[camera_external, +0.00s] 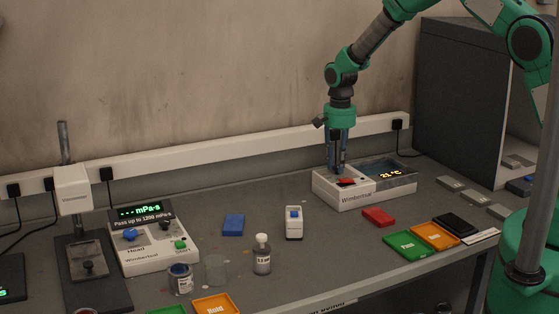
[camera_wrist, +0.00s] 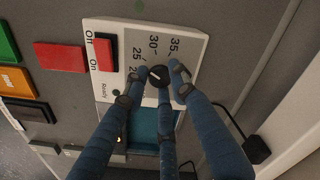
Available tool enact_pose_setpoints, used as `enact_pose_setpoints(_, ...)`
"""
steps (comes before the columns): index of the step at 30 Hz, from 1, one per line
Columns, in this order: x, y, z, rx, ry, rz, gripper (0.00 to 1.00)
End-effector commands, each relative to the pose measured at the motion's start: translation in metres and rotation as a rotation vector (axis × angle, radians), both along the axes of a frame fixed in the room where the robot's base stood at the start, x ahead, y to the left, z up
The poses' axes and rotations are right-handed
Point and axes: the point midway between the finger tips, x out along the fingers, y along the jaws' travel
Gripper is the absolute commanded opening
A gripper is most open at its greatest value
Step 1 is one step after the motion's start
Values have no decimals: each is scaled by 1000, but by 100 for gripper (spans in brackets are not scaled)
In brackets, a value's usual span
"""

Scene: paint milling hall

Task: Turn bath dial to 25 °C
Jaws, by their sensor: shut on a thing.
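The bath (camera_external: 345,197) is a white box marked Wimbertual at the back right of the bench. Its amber display (camera_external: 390,174) seems to read 21 °C. In the wrist view its round black dial (camera_wrist: 156,76) has a white pointer line; the marks 25, 30 and 35 show around it, and another number is partly hidden by a finger. I cannot tell exactly which mark the pointer meets. My gripper (camera_external: 338,168) points straight down over the bath. In the wrist view its blue fingers (camera_wrist: 160,74) are shut around the dial.
The bath's red Off/On switch (camera_wrist: 104,52) is beside the dial, and its blue water basin (camera_wrist: 150,128) lies under my fingers. A red block (camera_external: 378,217) and green Pass tray (camera_external: 408,246) lie in front. A viscometer unit (camera_external: 155,242) stands left. A dark cabinet (camera_external: 460,105) stands right.

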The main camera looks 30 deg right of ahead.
Motion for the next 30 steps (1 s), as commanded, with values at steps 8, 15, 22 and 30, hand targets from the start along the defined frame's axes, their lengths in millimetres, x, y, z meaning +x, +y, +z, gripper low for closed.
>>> enact_pose_setpoints(8, 1, 0, 1, 0, -3, -4, 0)
enact_pose_setpoints(15, 1, 0, 1, 1, -2, -4, 44)
enact_pose_setpoints(22, 0, 0, 1, 0, -1, -4, 44)
enact_pose_setpoints(30, 1, 0, 12, 1, -3, -4, 44)
